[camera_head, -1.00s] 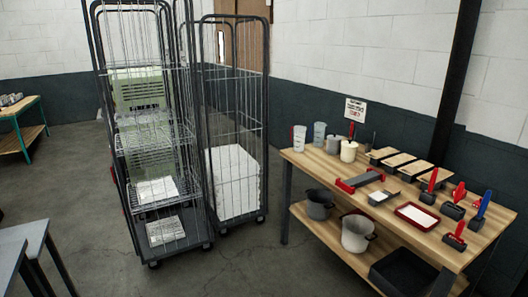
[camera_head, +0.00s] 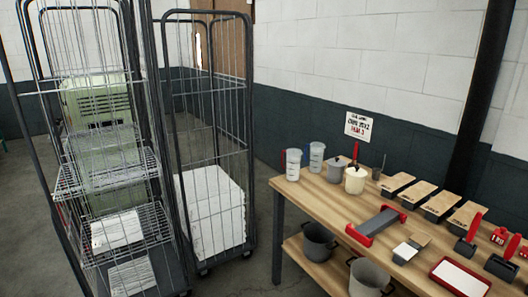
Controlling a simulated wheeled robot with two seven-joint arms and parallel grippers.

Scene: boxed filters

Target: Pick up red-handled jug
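A translucent jug (camera_head: 293,165) stands upright at the far left corner of the wooden table top, with a thin red handle on its left side. A second translucent jug (camera_head: 316,158) with bluish trim stands just behind and to its right. Nothing is touching the red-handled jug. Neither of my grippers is in view.
The wooden table (camera_head: 335,197) also holds a grey pot (camera_head: 335,171), a cream pot (camera_head: 355,181), several wooden-topped blocks and a red-ended tool (camera_head: 375,225). Wire roll cages (camera_head: 215,100) stand to the left. Bare floor (camera_head: 235,280) lies between the cages and table.

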